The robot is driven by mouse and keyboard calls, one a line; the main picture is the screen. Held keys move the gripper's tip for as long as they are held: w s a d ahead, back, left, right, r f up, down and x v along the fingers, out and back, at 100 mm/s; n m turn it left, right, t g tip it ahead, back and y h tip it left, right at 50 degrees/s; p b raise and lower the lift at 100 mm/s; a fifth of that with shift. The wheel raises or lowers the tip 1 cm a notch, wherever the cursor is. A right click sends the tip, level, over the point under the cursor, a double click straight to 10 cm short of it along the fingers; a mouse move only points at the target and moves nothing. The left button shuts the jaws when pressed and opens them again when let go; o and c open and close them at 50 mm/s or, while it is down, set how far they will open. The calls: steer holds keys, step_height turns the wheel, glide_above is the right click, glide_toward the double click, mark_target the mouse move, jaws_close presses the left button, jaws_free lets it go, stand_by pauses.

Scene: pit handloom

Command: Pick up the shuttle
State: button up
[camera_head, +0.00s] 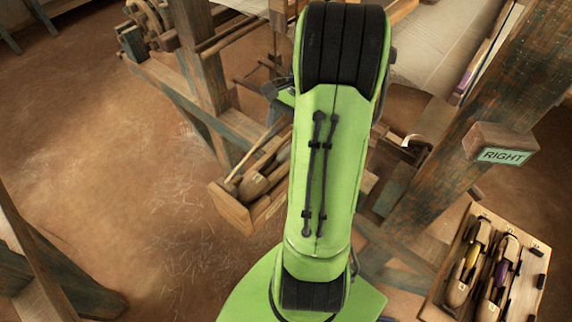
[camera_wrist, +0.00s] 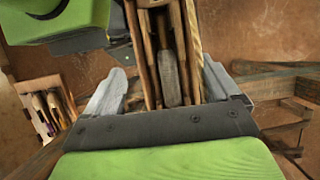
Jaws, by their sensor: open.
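In the wrist view my gripper (camera_wrist: 163,75) is open, its two grey fingers spread wide with nothing held between them. Past the fingers is an open wooden box with long wooden pieces, including a greyish, blunt-ended one (camera_wrist: 172,78); I cannot tell whether it is a shuttle. In the head view a tray (camera_head: 434,313) at lower right holds boat-shaped wooden shuttles, one with yellow thread (camera_head: 460,290) and one with purple thread (camera_head: 489,308). The tray also shows small at the left of the wrist view (camera_wrist: 25,88). My arm hides my fingers in the head view.
The box (camera_head: 232,212) stands left of my arm in the head view, holding rounded wooden pieces (camera_head: 256,184). Loom posts (camera_head: 203,80) and a thick slanted beam (camera_head: 450,165) flank my arm. A block (camera_head: 503,156) reads "RIGHT". Bare floor (camera_head: 90,130) lies open at left.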

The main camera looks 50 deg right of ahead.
mark_target(279, 160)
steer(key=x, duration=0.2)
steer(key=b+x, duration=0.1)
steer(key=x, duration=0.1)
steer(key=b+x, duration=0.1)
steer(key=x, duration=0.1)
steer(key=shift+w+d+f, duration=0.1)
steer(key=shift+w, duration=0.3)
steer(key=c, duration=1.3)
